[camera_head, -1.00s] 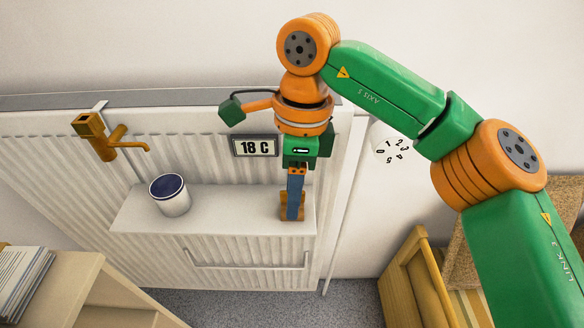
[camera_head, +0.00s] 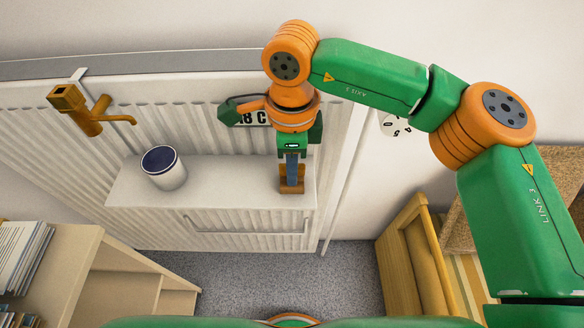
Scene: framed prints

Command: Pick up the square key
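I cannot make out the square key for certain. My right gripper (camera_head: 292,181) points down over the right end of the white shelf (camera_head: 232,189) on the radiator. Its blue-grey finger and brown tips show, seen side-on and close to the shelf top. I cannot tell whether the tips touch the shelf, whether they are apart, or whether something small is hidden between them. My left gripper is out of view.
A white pot with a dark blue top (camera_head: 163,168) stands on the shelf's left part. A brass tap-like fitting (camera_head: 88,112) hangs at the radiator's (camera_head: 180,125) upper left. A wooden bookcase (camera_head: 75,255) is lower left, a wooden chair (camera_head: 412,262) lower right. The shelf's middle is clear.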

